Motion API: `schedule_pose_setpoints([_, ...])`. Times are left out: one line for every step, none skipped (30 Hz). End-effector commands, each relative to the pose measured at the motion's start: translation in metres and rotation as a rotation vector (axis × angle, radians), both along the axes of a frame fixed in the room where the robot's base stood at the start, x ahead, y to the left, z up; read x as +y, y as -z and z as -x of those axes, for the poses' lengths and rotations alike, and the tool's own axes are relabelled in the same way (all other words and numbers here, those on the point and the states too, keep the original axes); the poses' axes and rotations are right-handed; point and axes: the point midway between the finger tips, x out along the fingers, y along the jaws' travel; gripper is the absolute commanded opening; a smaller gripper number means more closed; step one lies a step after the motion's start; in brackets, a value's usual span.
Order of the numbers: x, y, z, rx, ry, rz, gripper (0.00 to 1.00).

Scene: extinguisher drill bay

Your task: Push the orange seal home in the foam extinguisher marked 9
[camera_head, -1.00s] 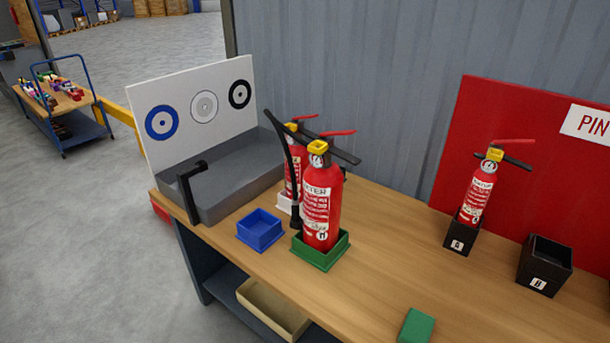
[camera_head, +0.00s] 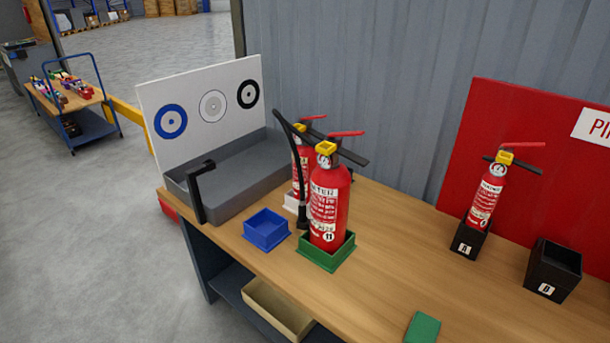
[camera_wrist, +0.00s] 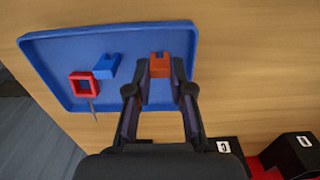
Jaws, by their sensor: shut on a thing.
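In the wrist view my gripper (camera_wrist: 161,80) is shut on the orange seal (camera_wrist: 160,66), over the blue tray (camera_wrist: 55,55). The fingers hide part of the seal. In the head view a red extinguisher (camera_head: 328,205) with a yellow collar and red lever stands upright in a green holder (camera_head: 342,258); its mark seems to read 11. A second extinguisher (camera_head: 299,172) stands behind it in a white holder (camera_head: 290,202), partly hidden. A third (camera_head: 484,202) leans slightly in the black holder marked A (camera_head: 468,244). I cannot make out a 9 on any of them.
A red piece (camera_wrist: 73,86) with a thin pin and a blue piece (camera_wrist: 105,67) lie in the blue tray. The black holder marked B (camera_head: 552,272), a blue box (camera_head: 266,238) and a green block (camera_head: 422,328) are on the bench. A grey basin (camera_head: 235,170) stands at left.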

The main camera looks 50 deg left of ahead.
Motion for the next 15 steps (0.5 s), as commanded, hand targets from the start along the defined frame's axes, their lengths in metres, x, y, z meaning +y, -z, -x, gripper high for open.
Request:
schedule_pose_setpoints([0.0, -0.002, 0.0, -0.001, 0.0, 0.001, 0.0])
schedule_pose_setpoints([0.0, -0.003, 0.0, -0.001, 0.0, 0.001, 0.0])
schedule_pose_setpoints([0.0, -0.005, 0.0, -0.001, 0.0, 0.001, 0.0])
schedule_pose_setpoints([0.0, -0.006, 0.0, -0.001, 0.0, 0.001, 0.0])
schedule_pose_setpoints([0.0, -0.007, 0.0, -0.001, 0.0, 0.001, 0.0])
schedule_pose_setpoints([0.0, -0.009, 0.0, -0.001, 0.0, 0.001, 0.0])
schedule_pose_setpoints([0.0, -0.01, 0.0, -0.001, 0.0, 0.0, 0.0])
schedule_pose_setpoints([0.0, -0.011, 0.0, -0.001, 0.0, 0.0, 0.0])
schedule_pose_setpoints([0.0, -0.013, 0.0, -0.001, 0.0, 0.0, 0.0])
schedule_pose_setpoints([0.0, -0.014, 0.0, 0.0, 0.0, 0.0, 0.0])
schedule_pose_setpoints([0.0, -0.015, 0.0, 0.0, 0.0, 0.0, 0.0])
schedule_pose_setpoints([0.0, -0.017, 0.0, 0.0, 0.0, 0.0, 0.0])
schedule_pose_setpoints([0.0, -0.018, 0.0, 0.001, 0.0, -0.001, 0.0])
schedule_pose_setpoints([0.0, -0.019, 0.0, 0.001, 0.0, -0.001, 0.0])
schedule_pose_setpoints([0.0, -0.021, 0.0, 0.001, 0.0, -0.001, 0.0])
